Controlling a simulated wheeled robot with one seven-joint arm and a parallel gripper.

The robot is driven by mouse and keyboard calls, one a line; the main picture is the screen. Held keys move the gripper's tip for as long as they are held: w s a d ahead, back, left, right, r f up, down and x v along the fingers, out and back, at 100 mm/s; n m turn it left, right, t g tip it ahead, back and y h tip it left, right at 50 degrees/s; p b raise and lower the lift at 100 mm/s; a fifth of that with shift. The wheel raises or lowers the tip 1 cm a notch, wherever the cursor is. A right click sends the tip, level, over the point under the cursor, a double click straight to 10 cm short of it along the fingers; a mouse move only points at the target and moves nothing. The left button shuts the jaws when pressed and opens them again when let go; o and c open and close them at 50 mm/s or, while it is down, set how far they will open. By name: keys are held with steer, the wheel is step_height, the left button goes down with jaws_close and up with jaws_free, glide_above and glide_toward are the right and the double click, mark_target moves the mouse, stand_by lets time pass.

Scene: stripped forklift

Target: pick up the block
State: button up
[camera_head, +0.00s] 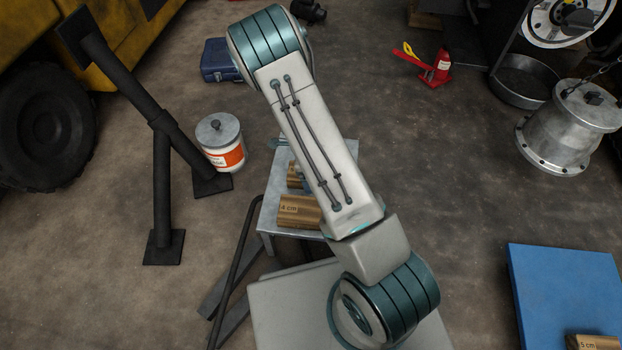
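A wooden block marked "4 cm" (299,212) lies on a small grey metal table (268,213) left of my arm's long link. Part of another wooden piece (294,180) shows just behind it, mostly hidden by the link. A third wooden block marked "5 cm" (597,342) is on a blue surface at the lower right, cut off by the picture's edge. My arm crosses the middle of the view and covers the right part of the grey table. My gripper cannot be made out; a small grey-teal piece left of the link is too small to identify.
A white and orange lidded bucket (222,145) and a black tube frame (160,125) stand left of the table. A dark bar (238,265) leans near its front. A red jack (437,70) and metal housing (568,125) are at right. Concrete floor is clear between.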

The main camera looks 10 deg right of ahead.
steer(key=shift+d+f, duration=0.1)
steer(key=shift+f, duration=0.6)
steer(key=shift+s, duration=0.1)
steer(key=c, duration=1.2)
steer(key=shift+r, duration=0.1)
steer(key=shift+c, duration=0.3)
steer(key=shift+r, duration=0.1)
